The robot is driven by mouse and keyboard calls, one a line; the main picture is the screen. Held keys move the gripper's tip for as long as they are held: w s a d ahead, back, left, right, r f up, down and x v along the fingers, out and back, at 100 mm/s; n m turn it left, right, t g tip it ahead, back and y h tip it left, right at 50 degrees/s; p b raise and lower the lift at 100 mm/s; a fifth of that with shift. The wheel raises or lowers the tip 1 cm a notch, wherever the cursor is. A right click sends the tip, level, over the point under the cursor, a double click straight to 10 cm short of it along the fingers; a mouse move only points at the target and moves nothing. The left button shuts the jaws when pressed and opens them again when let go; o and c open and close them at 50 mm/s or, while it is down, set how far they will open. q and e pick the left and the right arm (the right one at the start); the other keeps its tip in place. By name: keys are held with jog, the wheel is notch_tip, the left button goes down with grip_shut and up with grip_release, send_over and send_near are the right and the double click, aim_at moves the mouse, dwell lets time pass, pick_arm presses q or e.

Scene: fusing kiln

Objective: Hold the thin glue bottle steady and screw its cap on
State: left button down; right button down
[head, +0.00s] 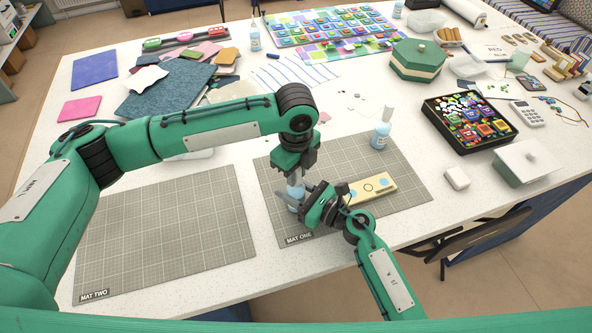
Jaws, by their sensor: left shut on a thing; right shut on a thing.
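A pale blue bottle (295,191), which looks like the thin glue bottle, stands near the front left part of mat one (405,185), mostly covered by my grippers. My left gripper (295,176) points down from above and is shut at the bottle's top. The cap is hidden there, so I cannot tell how it sits on the neck. My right gripper (301,207) comes in low from the right and is shut on the bottle's body. The bottle looks upright.
A second pale blue bottle with a white top (381,134) stands at the back of mat one. A cream board with round marks (368,188) lies right of my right gripper. Mat two (170,235) is empty. A black tray of coloured pieces (447,128) stands at right.

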pick_arm(q)
jog(key=m, duration=0.6)
jog(key=c, duration=1.1)
grip_release()
jog(key=shift+c, duration=0.2)
notch_tip(320, 180, up, 12)
pick_arm(e)
jog(key=c, duration=0.7)
grip_release()
jog(key=shift+c, duration=0.2)
